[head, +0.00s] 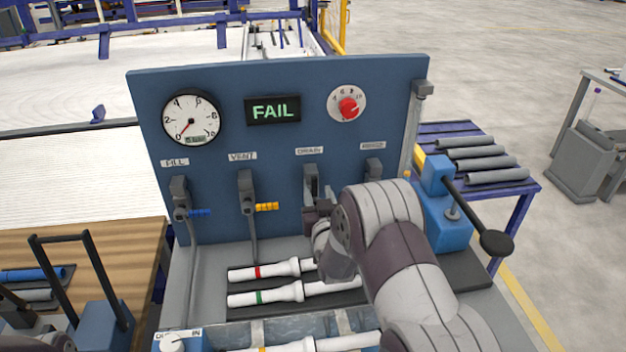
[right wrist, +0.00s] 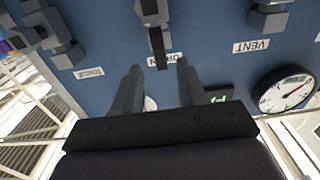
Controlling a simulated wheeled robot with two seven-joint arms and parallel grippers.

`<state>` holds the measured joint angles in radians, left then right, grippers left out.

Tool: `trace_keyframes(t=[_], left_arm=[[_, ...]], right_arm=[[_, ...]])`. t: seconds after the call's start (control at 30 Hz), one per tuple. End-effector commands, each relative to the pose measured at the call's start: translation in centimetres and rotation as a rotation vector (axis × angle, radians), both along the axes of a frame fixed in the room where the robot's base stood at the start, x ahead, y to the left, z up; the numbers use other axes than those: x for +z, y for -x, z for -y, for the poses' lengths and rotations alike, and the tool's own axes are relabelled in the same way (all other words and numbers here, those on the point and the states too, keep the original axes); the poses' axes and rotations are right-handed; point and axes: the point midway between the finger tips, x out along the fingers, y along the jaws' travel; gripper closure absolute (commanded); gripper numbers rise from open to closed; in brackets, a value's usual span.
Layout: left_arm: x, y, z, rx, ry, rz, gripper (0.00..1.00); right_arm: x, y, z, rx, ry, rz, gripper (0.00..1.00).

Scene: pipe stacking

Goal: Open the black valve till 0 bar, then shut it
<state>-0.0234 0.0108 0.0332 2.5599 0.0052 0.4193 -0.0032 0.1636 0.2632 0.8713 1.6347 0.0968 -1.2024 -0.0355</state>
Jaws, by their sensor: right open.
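The black valve (right wrist: 155,32), under the DRAIN label (head: 309,151), sits on the blue panel. Its black lever shows in the right wrist view, pointing toward the label; my right arm partly covers this valve in the head view. My right gripper (right wrist: 158,84) is open just in front of the panel, its fingers apart on either side of the lever's line. I cannot tell whether they touch the lever. The round gauge (head: 191,118) has its red needle at the low end, close to 0; its small digital readout is unreadable. My left gripper is not in view.
The blue-handled FILL valve (head: 181,192) and yellow-handled VENT valve (head: 247,190) stand to the left. A FAIL display (head: 273,110) and red knob (head: 348,107) are above. White pipes (head: 264,271) lie below. A blue fixture with a black lever (head: 447,210) stands right.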

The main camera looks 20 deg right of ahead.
Motion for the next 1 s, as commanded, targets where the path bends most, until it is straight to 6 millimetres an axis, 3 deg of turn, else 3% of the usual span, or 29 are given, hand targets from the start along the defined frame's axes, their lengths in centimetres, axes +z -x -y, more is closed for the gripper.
trace_keyframes(t=[0.1, 0.3, 0.63, 0.67, 0.77, 1.0], left_arm=[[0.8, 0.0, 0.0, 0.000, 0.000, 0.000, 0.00], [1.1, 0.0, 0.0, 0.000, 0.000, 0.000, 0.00], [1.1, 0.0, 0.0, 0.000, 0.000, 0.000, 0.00], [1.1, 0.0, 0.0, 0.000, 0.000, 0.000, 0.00], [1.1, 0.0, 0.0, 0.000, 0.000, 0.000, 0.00], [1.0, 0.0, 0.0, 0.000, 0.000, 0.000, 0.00]], right_arm=[[0.2, -2.5, 0.7, 0.000, 0.000, -0.001, 0.58], [0.0, -4.9, 1.3, 0.000, 0.000, -0.001, 0.58], [-0.1, -5.4, 1.4, 0.000, -0.001, -0.002, 0.58], [-0.1, -5.4, 1.4, 0.000, -0.001, -0.002, 0.65], [-0.1, -5.4, 1.4, 0.000, -0.001, -0.002, 0.98], [-0.1, -5.4, 1.4, 0.000, -0.005, -0.002, 1.00]])
